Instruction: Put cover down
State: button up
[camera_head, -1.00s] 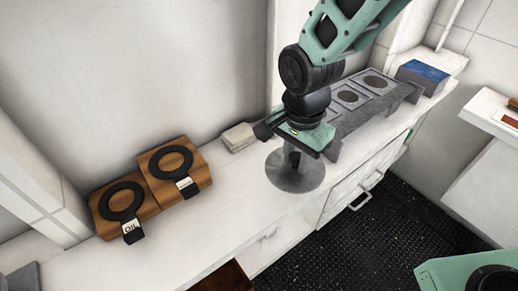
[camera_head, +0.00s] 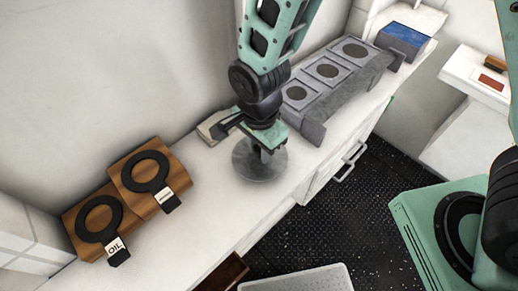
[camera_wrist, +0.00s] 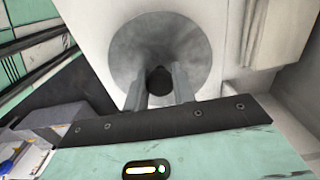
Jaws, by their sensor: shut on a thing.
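The cover (camera_head: 259,160) is a round grey metal disc with a small dark knob in its middle. My gripper (camera_head: 262,146) is shut on the knob from above. The cover is at or just over the white counter (camera_head: 215,215); I cannot tell whether it touches. In the wrist view the cover (camera_wrist: 160,45) shows its round top, and the two fingers of my gripper (camera_wrist: 158,85) stand on either side of the knob. The cover's underside is hidden.
A grey rack with round openings (camera_head: 327,71) stands to the right of the cover. Two wooden blocks bear black rings, one tagged OIL (camera_head: 101,219), the other (camera_head: 147,173) beside it. A pale block (camera_head: 213,126) lies behind my gripper. A blue-topped box (camera_head: 403,38) stands farther back.

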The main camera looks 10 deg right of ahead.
jog(key=shift+f, duration=1)
jog(key=shift+f, duration=0.2)
jog(key=o, duration=1)
jog(key=shift+r, duration=0.15)
